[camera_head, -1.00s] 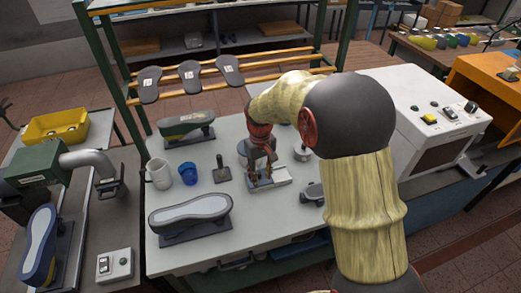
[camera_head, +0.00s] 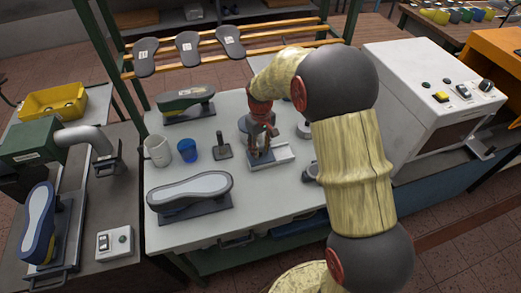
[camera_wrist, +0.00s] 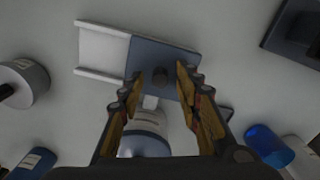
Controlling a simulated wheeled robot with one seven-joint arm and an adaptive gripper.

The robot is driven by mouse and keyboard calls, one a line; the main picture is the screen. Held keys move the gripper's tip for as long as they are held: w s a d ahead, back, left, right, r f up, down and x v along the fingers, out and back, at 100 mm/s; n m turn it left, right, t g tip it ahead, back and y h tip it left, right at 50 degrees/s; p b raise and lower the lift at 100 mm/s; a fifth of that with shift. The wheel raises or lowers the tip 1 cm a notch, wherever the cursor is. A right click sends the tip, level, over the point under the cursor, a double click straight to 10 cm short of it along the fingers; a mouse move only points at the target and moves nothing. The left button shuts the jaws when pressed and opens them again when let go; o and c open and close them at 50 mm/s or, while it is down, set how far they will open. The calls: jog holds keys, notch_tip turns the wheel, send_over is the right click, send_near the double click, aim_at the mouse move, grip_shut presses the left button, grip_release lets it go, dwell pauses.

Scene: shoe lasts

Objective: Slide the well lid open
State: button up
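The well lid (camera_wrist: 175,55) is a flat blue-grey plate with a dark round knob (camera_wrist: 160,77). In the wrist view it lies at the right end of a white well body with raised rails (camera_wrist: 103,48), whose left part shows a pale surface. My gripper (camera_wrist: 160,78) is open, with one finger on each side of the knob and visible gaps on both sides. In the head view my gripper (camera_head: 262,152) is down over the left part of the white well body (camera_head: 284,153), hiding most of the lid and knob.
On the table (camera_head: 245,205) stand a blue cup (camera_head: 187,151), a white mug (camera_head: 157,151), a dark-handled tool (camera_head: 223,148) and shoe lasts on stands (camera_head: 190,190). A round container (camera_wrist: 142,140) is close beside the lid.

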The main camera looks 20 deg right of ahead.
jog(key=shift+f, duration=0.15)
jog(key=shift+c, duration=0.8)
grip_shut()
